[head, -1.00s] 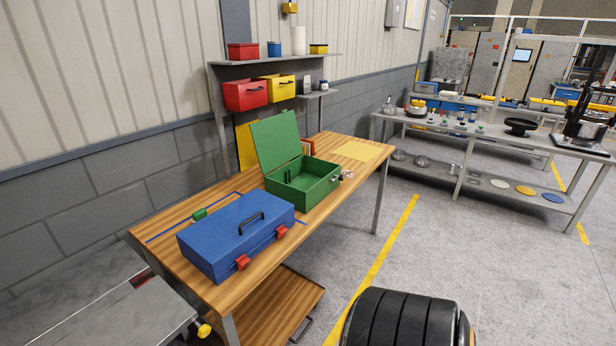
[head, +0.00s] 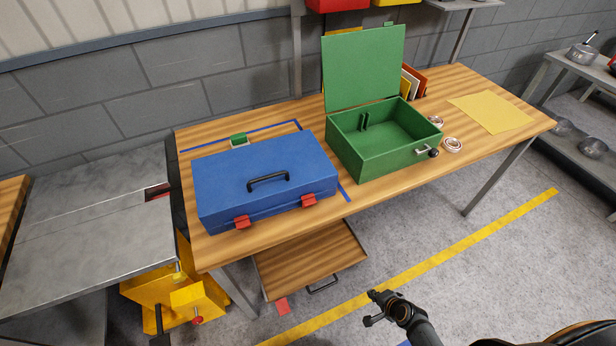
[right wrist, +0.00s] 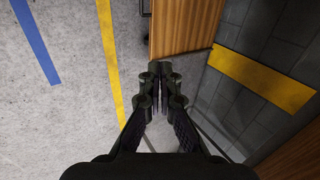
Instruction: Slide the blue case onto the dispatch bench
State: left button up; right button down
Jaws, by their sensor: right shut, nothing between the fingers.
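The blue case (head: 225,180) lies flat and closed on a wooden-topped bench (head: 190,222). Its black handle (head: 268,180) is on top and two red latches (head: 242,221) are on its front side. Blue tape lines (head: 345,192) show behind the case and at its right. No label shows which surface is the dispatch bench. My right gripper (head: 374,307) is shut and empty, low over the floor in front of the wooden bench, apart from the case. Its closed fingers also show in the right wrist view (right wrist: 160,72). My left gripper is out of view.
An open green box (head: 385,138) stands right of the case. A grey metal-topped table (head: 85,225) stands at the left, across a narrow gap. A wooden drawer or shelf (head: 310,262) juts out below the bench. A yellow sheet (head: 490,113) lies at the bench's right.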

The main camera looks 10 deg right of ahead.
aim_at(297, 186)
jog(key=w+a+r+m+t+y, duration=0.25)
jog(key=w+a+r+m, duration=0.2)
jog(key=w+r, duration=0.45)
jog(key=w+a+r+m+t+y+b, duration=0.1)
jog(key=a+r+m+t+y, duration=0.15)
jog(key=r, duration=0.75)
jog(key=w+a+r+m+t+y, duration=0.1)
jog(key=w+a+r+m+y, duration=0.2)
jog(key=r, duration=0.7)
jog(key=a+r+m+t+y+b, duration=0.15)
jog(key=a+r+m, duration=0.25)
jog(key=r, duration=0.5)
jog(key=shift+g+y, duration=0.25)
jog(key=shift+y, duration=0.2)
jog(key=p+x, duration=0.5)
jog(key=x, duration=0.7)
jog(key=shift+w+a+r, duration=0.15)
jog(key=shift+w, duration=0.2)
jog(key=shift+w+a, duration=0.25)
jog(key=shift+a, duration=0.05)
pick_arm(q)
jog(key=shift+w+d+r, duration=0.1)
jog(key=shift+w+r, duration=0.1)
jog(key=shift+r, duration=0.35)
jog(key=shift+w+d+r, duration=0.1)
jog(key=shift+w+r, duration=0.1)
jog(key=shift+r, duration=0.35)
